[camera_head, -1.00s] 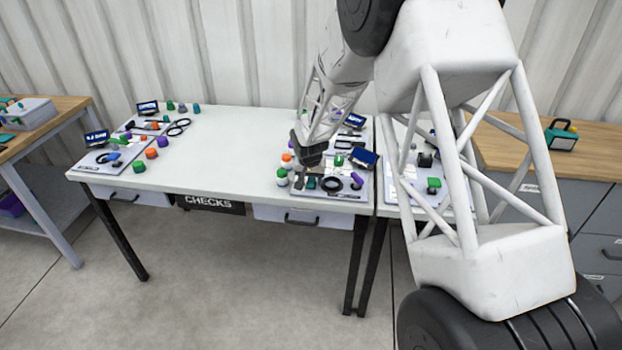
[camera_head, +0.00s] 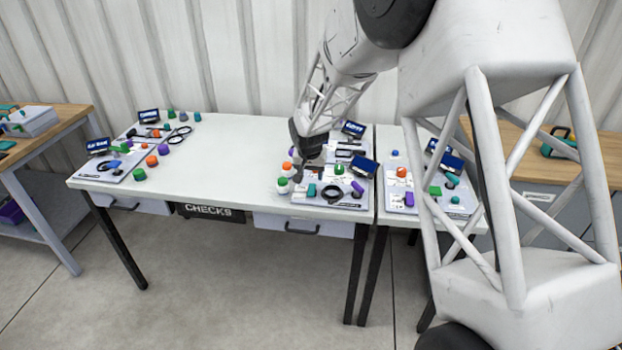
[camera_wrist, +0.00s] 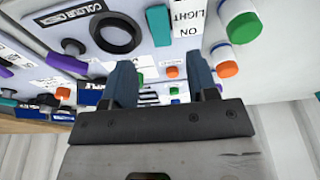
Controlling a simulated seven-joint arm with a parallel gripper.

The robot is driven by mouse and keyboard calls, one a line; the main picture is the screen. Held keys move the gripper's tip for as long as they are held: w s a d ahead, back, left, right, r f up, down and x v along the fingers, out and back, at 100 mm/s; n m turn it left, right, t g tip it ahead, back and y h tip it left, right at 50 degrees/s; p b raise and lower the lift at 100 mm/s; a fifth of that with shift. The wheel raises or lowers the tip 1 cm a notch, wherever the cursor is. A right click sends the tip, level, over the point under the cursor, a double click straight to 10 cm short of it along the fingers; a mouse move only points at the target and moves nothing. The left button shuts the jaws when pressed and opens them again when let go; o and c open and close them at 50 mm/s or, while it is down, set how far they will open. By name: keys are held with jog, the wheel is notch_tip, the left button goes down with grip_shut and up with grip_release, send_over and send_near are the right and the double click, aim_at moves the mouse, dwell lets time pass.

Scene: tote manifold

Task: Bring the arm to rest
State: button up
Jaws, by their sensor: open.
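My gripper (camera_head: 298,176) is over the right part of the white table (camera_head: 225,160), low above a board (camera_head: 322,199) with small parts on it. In the wrist view my gripper (camera_wrist: 165,82) has its two blue-grey fingers spread apart, with nothing between them. I cannot tell the exact height of the fingertips above the board.
Green-capped and orange-capped white cylinders (camera_head: 282,186) stand left of the board. More boards with display signs (camera_head: 97,146) lie at the table's left end. Another board (camera_head: 455,200) is on the adjoining table at right. The table's middle is clear.

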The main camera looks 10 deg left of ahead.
jog(key=shift+s+r, duration=0.1)
jog(key=shift+r, duration=0.2)
jog(key=s+d+r, duration=1.8)
jog(key=d, duration=0.1)
jog(key=s+d+r, duration=0.1)
jog(key=s+d, duration=0.3)
jog(key=s, duration=0.6)
jog(key=s+d+r, duration=0.1)
jog(key=s+d, duration=0.3)
jog(key=s, duration=0.6)
jog(key=s+d+r, duration=0.1)
jog(key=s+d, duration=0.4)
jog(key=s, duration=0.5)
jog(key=shift+s+r, duration=0.15)
